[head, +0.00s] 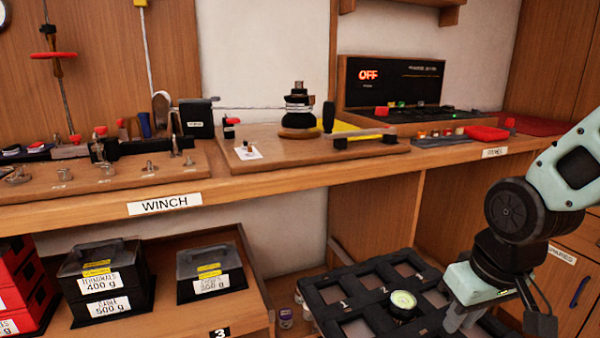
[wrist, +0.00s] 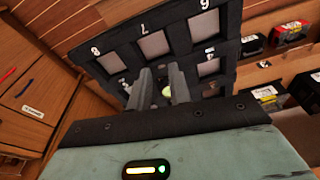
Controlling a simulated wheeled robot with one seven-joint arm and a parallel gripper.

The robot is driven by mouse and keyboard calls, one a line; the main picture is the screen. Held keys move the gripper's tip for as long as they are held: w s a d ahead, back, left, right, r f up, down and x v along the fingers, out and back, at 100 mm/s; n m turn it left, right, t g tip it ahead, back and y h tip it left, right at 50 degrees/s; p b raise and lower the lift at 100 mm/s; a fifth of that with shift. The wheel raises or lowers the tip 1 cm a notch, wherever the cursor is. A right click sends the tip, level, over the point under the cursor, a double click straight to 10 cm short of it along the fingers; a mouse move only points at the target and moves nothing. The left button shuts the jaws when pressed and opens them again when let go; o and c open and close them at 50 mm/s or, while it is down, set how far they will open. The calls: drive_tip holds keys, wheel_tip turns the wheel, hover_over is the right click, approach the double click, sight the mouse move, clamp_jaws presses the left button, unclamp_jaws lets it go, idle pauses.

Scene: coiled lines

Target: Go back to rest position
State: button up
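My gripper (wrist: 164,88) shows in the wrist view with its two grey fingers apart and nothing visible held between them. In the head view my gripper (head: 462,320) hangs low at the right, pointing down over the right side of a black numbered tray (head: 322,292). A round black item with a pale yellow-green top (head: 403,301) sits on the tray, left of my gripper and apart from it. Its pale top (wrist: 167,92) shows beyond the gap between the fingers in the wrist view. The fingertips are partly cut off in the head view.
A wooden bench with a WINCH label (head: 165,204) runs above the tray, holding a winch drum (head: 298,108) and a control box reading OFF (head: 392,82). Black weight boxes (head: 104,283) stand on a lower shelf at left. A drawer cabinet (head: 565,285) is close at right.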

drive_tip(key=s+a+f+n+b, duration=0.1)
drive_tip(key=a, duration=0.1)
drive_tip(key=s+a+f+n+b, duration=0.1)
drive_tip(key=s+a, duration=0.1)
drive_tip(key=s+a+f+g+b, duration=0.1)
drive_tip(key=a, duration=0.2)
drive_tip(key=shift+s+f+n, duration=0.2)
drive_tip(key=shift+s+n, duration=0.05)
drive_tip(key=shift+n, duration=0.15)
drive_tip(key=s+a+f+n+g+b, duration=0.1)
drive_tip(key=s+a+f+n+b, duration=0.25)
drive_tip(key=s+a, duration=0.3)
wheel_tip(320, 180, up, 34)
drive_tip(key=p, duration=3.3)
drive_tip(key=shift+s+d+f, duration=0.15)
drive_tip(key=shift+s+d, duration=0.15)
drive_tip(key=shift+d, duration=0.1)
